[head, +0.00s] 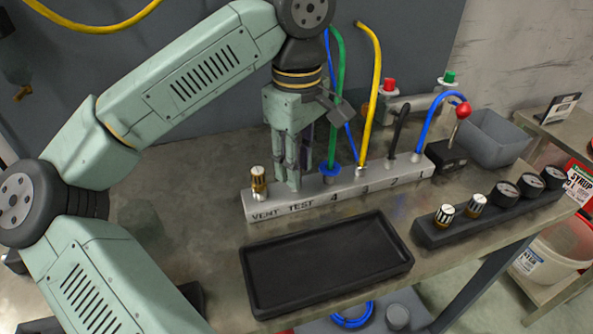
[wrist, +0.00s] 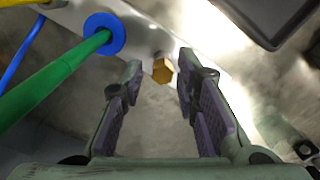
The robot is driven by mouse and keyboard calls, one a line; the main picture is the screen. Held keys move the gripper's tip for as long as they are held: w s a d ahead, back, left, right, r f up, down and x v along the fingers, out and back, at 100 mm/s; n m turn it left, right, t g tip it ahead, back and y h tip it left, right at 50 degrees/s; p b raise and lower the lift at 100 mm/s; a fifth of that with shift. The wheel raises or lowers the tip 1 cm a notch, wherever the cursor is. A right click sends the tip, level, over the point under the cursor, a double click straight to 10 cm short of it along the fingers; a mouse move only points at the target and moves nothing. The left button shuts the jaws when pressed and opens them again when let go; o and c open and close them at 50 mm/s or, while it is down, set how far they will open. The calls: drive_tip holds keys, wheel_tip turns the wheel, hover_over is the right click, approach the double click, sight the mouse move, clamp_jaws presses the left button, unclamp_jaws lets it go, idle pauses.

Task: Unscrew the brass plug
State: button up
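The brass plug (wrist: 162,70) shows in the wrist view as a small hexagonal brass head on the grey manifold block (head: 350,188). In the head view my gripper (head: 297,182) covers the spot by the "TEST" label, and I cannot make out the plug there. My gripper points down over the block. In the wrist view its two purple-padded fingers (wrist: 160,76) are apart, with the plug between and just beyond the tips. A gap shows on both sides of the plug, and nothing is held.
A green hose (head: 337,90) in a blue collar (wrist: 104,34) rises close on the other side, with blue and yellow hoses beyond. An empty black tray (head: 325,262) lies in front.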

drive_tip(key=m+p, duration=0.1)
drive_tip(key=m, duration=0.4)
drive_tip(key=shift+r, duration=0.15)
drive_tip(key=m, duration=0.3)
clamp_jaws()
